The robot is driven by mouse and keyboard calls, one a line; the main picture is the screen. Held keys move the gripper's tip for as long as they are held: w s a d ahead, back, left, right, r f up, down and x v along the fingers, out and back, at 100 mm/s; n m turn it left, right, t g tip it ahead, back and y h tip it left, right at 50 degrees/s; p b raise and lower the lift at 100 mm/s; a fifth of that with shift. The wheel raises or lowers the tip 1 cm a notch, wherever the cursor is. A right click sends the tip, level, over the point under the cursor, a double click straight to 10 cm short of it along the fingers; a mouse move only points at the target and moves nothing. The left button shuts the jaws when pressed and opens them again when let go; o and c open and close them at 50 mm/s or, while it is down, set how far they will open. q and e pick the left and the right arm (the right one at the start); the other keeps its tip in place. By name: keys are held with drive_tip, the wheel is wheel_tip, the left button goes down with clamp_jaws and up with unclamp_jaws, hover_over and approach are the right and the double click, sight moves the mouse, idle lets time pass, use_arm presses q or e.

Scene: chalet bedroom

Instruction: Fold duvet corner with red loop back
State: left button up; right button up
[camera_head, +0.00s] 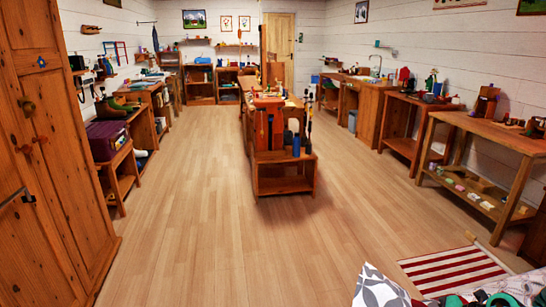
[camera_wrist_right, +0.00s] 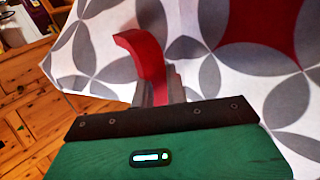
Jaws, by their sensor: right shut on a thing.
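The duvet (camera_wrist_right: 100,62), white with grey leaf-like circles, fills the upper part of the right wrist view. A red loop (camera_wrist_right: 138,48) stands up and curves over to the left in front of it. My right gripper (camera_wrist_right: 161,88) is shut on the red loop, with the duvet cloth directly behind the fingers. A red patch (camera_wrist_right: 262,22) shows within the pattern at the top. In the head view a piece of the patterned duvet (camera_head: 380,289) shows at the bottom right edge; most of it is out of frame. My left gripper is in neither view.
A red and white striped rug (camera_head: 455,270) lies beside the duvet. A wooden wardrobe (camera_head: 50,150) stands at the left. A long workbench (camera_head: 285,186) stands mid-room, and a side table (camera_head: 480,138) is at the right. The wood floor (camera_head: 240,250) between is clear.

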drive_tip(key=shift+s+d+f, duration=0.25)
drive_tip(key=shift+d+f, duration=0.05)
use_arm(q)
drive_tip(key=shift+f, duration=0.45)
use_arm(e)
drive_tip(key=shift+w+r+y, duration=0.1)
drive_tip(key=shift+r+y, duration=0.1)
drive_tip(key=shift+y, duration=0.1)
drive_tip(key=shift+s+d+f+t+b, duration=0.2)
drive_tip(key=shift+d+f+t+b, duration=0.1)
drive_tip(key=shift+d+b, duration=0.1)
drive_tip(key=shift+s+d, duration=0.1)
drive_tip(key=shift+d, duration=0.05)
drive_tip(key=shift+s+d+t+y, duration=0.15)
drive_tip(key=shift+t+y, duration=0.15)
drive_tip(key=shift+y, duration=0.1)
drive_tip(key=shift+d+f, duration=0.1)
drive_tip(key=shift+d, duration=0.1)
